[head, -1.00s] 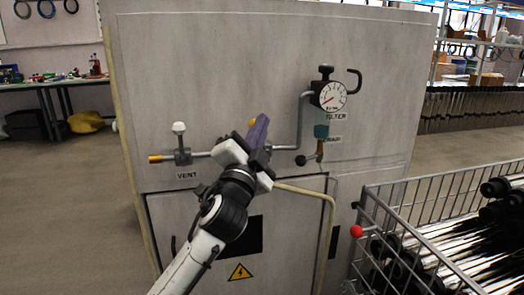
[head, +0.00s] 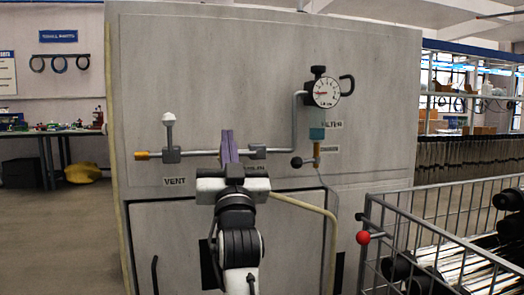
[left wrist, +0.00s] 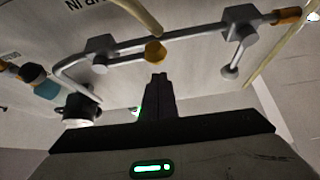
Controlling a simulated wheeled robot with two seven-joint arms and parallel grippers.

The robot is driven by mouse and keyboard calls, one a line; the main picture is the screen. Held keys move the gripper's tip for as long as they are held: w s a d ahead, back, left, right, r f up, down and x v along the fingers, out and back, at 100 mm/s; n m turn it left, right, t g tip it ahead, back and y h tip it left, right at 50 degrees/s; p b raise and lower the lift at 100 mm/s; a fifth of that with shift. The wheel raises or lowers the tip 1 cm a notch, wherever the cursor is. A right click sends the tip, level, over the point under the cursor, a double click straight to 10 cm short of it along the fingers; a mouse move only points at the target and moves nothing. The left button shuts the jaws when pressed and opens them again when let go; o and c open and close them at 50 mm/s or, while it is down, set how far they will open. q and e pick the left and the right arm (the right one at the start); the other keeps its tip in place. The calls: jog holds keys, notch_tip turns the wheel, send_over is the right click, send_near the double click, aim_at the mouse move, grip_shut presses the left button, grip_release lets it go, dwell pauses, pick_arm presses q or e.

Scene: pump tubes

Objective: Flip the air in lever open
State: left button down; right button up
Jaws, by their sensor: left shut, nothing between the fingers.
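The air in valve (head: 257,152) sits on the grey pipe, just right of my fingers; it also shows in the left wrist view (left wrist: 101,50). Its lever's yellow ball (left wrist: 155,52) is in the left wrist view, with the lever lying roughly along the pipe. In the head view my gripper hides the ball. My left gripper (head: 228,145), with purple fingers, is shut and empty in front of the pipe. In the left wrist view its fingertips (left wrist: 158,80) are close to the ball; I cannot tell whether they touch. The AIR IN label is mostly covered in the head view.
The vent valve (head: 172,154) stands left with its white-knobbed lever upright. A gauge (head: 326,93), filter (head: 317,132) and black-knobbed lever (head: 297,163) are right on the cabinet (head: 215,60). A wire cart (head: 440,200) with a red ball (head: 363,238) stands at lower right.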

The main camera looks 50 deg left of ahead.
pick_arm(q)
jog(key=shift+s+a+f+b, duration=0.1)
jog(key=shift+s+f+b, duration=0.05)
jog(key=shift+f, duration=0.45)
jog(key=shift+s+a+f+b, duration=0.1)
jog(key=shift+f+b, duration=0.05)
jog(key=shift+f, duration=0.4)
pick_arm(e)
jog(key=shift+w+a+r, duration=0.1)
jog(key=shift+a+r, duration=0.05)
jog(key=shift+r, duration=0.1)
pick_arm(q)
jog(key=shift+f, duration=0.15)
pick_arm(e)
jog(key=shift+r, duration=0.1)
